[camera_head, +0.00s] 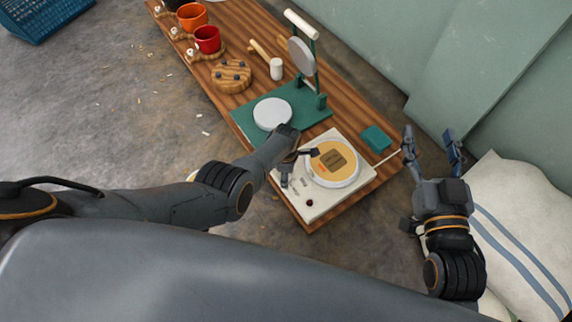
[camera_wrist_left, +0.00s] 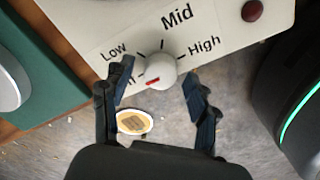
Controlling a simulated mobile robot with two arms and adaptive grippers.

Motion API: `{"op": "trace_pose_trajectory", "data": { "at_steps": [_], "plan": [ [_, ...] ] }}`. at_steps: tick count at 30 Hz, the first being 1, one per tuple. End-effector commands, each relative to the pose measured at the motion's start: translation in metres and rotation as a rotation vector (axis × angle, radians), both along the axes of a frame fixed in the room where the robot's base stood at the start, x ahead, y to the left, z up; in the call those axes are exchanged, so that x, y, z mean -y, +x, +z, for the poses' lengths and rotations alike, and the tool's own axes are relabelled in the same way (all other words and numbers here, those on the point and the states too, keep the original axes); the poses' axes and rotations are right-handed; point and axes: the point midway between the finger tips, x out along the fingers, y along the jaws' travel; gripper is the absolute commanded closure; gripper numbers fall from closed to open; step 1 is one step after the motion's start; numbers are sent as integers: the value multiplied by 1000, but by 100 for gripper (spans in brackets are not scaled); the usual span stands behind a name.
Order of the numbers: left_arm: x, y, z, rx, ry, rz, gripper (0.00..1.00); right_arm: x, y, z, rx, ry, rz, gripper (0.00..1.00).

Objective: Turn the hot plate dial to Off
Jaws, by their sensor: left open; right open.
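The cream hot plate (camera_head: 352,191) stands at the near end of the wooden table, with a round tan-topped plate (camera_head: 346,174) on it. Its white dial (camera_wrist_left: 160,68) shows in the left wrist view, among the labels Low, Mid and High; another label at lower left is mostly covered by a finger. My left gripper (camera_wrist_left: 158,74) is open, with one finger on each side of the dial and a gap at the right. My right gripper (camera_head: 431,146) is open and empty, right of the table.
A dark red knob (camera_wrist_left: 252,11) sits on the same panel. A green board (camera_head: 300,112) with a white disc (camera_head: 272,114) lies behind the hot plate. A teal block (camera_head: 376,138) is beside it. A striped cushion (camera_head: 515,220) lies at right. Floor left of the table is mostly clear.

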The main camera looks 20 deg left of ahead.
Motion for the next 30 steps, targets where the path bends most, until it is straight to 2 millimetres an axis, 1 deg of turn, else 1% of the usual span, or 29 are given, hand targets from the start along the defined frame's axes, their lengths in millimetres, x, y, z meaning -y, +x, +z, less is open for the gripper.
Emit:
{"op": "trace_pose_trajectory", "data": {
  "at_steps": [5,10,24,27,30],
  "plan": [
    [1,1,12,2,-2,0,41,0,0,1,4,2,0,40],
    [0,-1,30,2,-2,1,41,0,0,2,5,2,0,40],
    [0,0,102,2,-1,2,41,0,0,2,6,2,0,40],
    [-1,0,111,2,0,2,41,0,0,2,6,2,-1,40],
    [-1,0,116,0,1,2,41,0,0,2,6,2,-1,40]
  ]
}}
